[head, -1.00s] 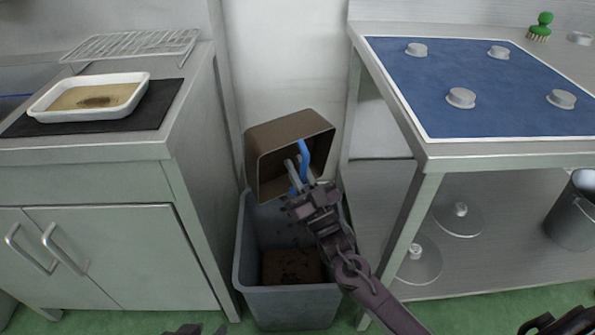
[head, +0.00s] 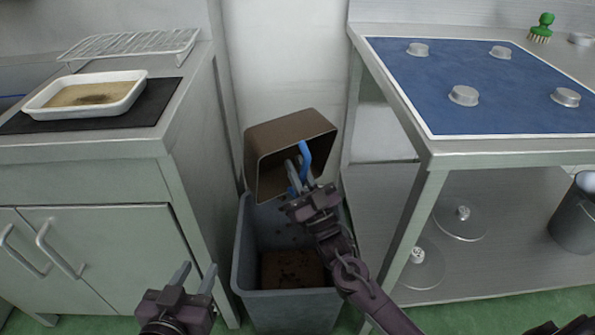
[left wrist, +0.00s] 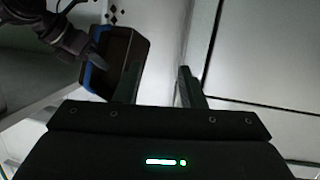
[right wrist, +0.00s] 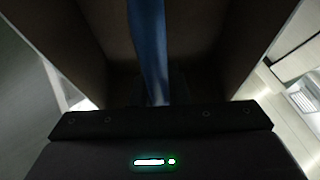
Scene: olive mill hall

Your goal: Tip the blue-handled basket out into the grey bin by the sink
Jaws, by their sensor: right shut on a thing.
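The brown basket (head: 290,137) is tipped on its side above the grey bin (head: 240,250), its open mouth facing me and down. Its inside looks empty. My right gripper (head: 298,180) is shut on its blue handle (head: 304,160); the handle also fills the middle of the right wrist view (right wrist: 148,50). Dark bits and a brown layer (head: 292,270) lie inside the bin. My left gripper (head: 197,272) is open and empty, low in front of the cabinet and left of the bin. The left wrist view shows its spread fingers (left wrist: 160,90) and the basket beyond.
A counter on the left bears a white tray (head: 85,93) on a dark mat and a wire rack (head: 130,43). The steel table (head: 500,152) on the right has a blue mat with several metal knobs and a green brush (head: 541,28). A bucket (head: 575,215) stands on its lower shelf.

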